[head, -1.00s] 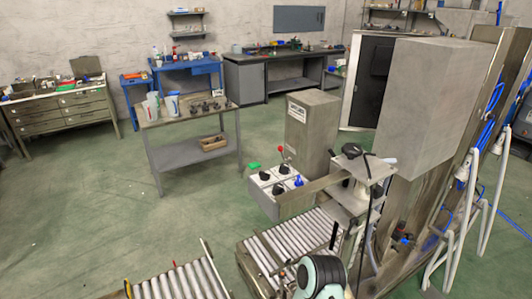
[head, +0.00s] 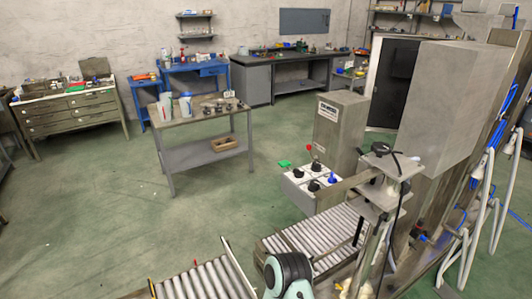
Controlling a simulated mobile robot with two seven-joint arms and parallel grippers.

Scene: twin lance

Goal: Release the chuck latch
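I cannot make out which part is the chuck latch. The machine at the right has a large grey housing (head: 445,105) and a control box (head: 312,192) with black knobs, a blue knob (head: 332,177), a green part (head: 285,164) and a red-tipped lever (head: 309,149). Beside the box stands a bracket with a black-topped fitting (head: 380,149) and a black cable. A teal and black link of my arm shows at the bottom centre, in front of the rollers. Neither gripper can be seen.
Roller conveyors lie in front of the machine, one (head: 318,240) beside it and one (head: 207,283) at the bottom edge. A work table (head: 185,118) with cups stands behind. White tubular stands (head: 482,205) are at the right. Green floor is clear at the left.

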